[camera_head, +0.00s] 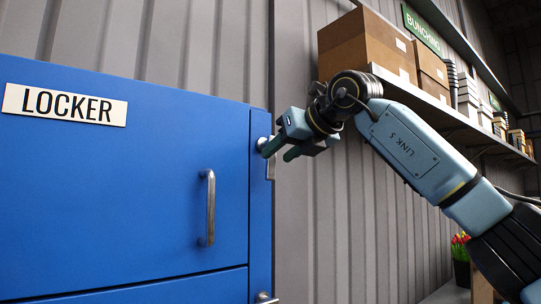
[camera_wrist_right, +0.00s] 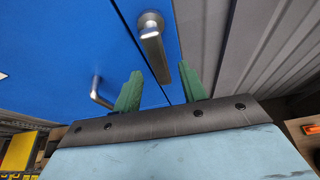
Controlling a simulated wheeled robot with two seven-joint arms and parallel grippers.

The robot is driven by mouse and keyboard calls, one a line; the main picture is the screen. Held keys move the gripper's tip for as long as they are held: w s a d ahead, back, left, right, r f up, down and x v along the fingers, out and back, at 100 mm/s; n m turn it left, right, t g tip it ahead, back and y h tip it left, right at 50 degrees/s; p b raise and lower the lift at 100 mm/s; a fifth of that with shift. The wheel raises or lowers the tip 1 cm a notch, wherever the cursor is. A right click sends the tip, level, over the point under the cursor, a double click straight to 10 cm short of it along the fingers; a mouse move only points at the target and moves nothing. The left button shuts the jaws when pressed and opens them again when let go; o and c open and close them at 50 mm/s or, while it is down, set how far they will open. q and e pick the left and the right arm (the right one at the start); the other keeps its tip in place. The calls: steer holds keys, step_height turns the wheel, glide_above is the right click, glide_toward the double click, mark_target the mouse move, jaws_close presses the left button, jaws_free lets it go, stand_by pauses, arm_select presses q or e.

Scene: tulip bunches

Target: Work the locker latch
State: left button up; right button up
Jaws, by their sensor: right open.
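The blue locker (camera_head: 110,200) fills the left of the head view, with a closed door and a LOCKER sign (camera_head: 65,104). Its silver latch (camera_head: 262,143) is at the door's right edge, partly hidden by my gripper. In the right wrist view the latch lever (camera_wrist_right: 154,50) hangs from a round pivot, its free end between the two green fingers in the picture. My right gripper (camera_head: 278,152) is open at the latch; its fingers also show in the wrist view (camera_wrist_right: 160,76). I cannot tell whether they touch the lever. My left gripper is not in view.
A vertical bar handle (camera_head: 208,207) stands out from the locker door. A second latch (camera_head: 265,298) shows at the bottom. A shelf with cardboard boxes (camera_head: 368,45) is above my right arm. Potted tulips (camera_head: 460,248) stand at the lower right. Ribbed wall (camera_head: 325,220) is beside the locker.

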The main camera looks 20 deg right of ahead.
mark_target(273, 159)
steer(key=p+x, duration=0.1)
steer(key=x, duration=0.2)
steer(key=shift+w+a, duration=0.1)
steer(key=shift+w, duration=0.15)
steer(key=shift+w+a+f, duration=0.1)
steer(key=shift+w, duration=0.1)
steer(key=shift+w+f, duration=0.1)
steer(key=shift+c, duration=0.3)
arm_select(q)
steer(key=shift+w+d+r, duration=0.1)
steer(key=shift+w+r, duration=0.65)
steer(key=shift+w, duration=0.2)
arm_select(e)
jaws_close()
